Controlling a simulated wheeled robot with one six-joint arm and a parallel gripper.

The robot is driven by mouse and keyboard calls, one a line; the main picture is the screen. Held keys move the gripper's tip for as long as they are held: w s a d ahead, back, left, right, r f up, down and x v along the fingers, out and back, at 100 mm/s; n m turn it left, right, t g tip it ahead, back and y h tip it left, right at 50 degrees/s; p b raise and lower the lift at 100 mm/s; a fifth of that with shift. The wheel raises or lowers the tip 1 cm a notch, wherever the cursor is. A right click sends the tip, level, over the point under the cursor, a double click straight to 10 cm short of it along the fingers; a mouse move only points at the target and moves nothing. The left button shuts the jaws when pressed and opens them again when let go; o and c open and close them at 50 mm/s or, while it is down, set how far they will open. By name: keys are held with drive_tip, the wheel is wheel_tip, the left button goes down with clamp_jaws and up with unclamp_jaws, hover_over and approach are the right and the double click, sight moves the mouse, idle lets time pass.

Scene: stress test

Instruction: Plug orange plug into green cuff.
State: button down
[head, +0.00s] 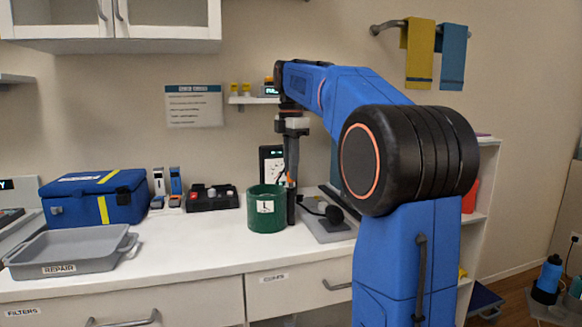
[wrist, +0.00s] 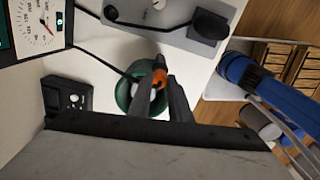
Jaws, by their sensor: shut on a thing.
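The green cuff (head: 267,212) stands upright on the white counter as a short open cylinder with a white "L" label. In the wrist view its rim (wrist: 124,100) shows below my gripper, partly hidden by the fingers. My gripper (wrist: 165,76) is shut on the orange plug (wrist: 159,79), a small piece at the fingertips; a dark cable appears to lead toward it. In the head view my gripper (head: 291,190) hangs down at the right side of the cuff, and the plug is only a small orange spot (head: 290,181). I cannot tell whether plug and cuff touch.
A gauge unit (wrist: 35,25) stands behind the cuff. A grey plate with a black knob (wrist: 207,25) lies to the cuff's right. The counter's front is clear.

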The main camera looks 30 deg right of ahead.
drive_tip(key=shift+f, duration=1.15)
idle(0.4)
drive_tip(key=c, duration=1.6)
unclamp_jaws()
drive_tip(key=shift+o, duration=0.2)
drive_tip(key=shift+r, duration=0.1)
wheel_tip(320, 180, up, 12)
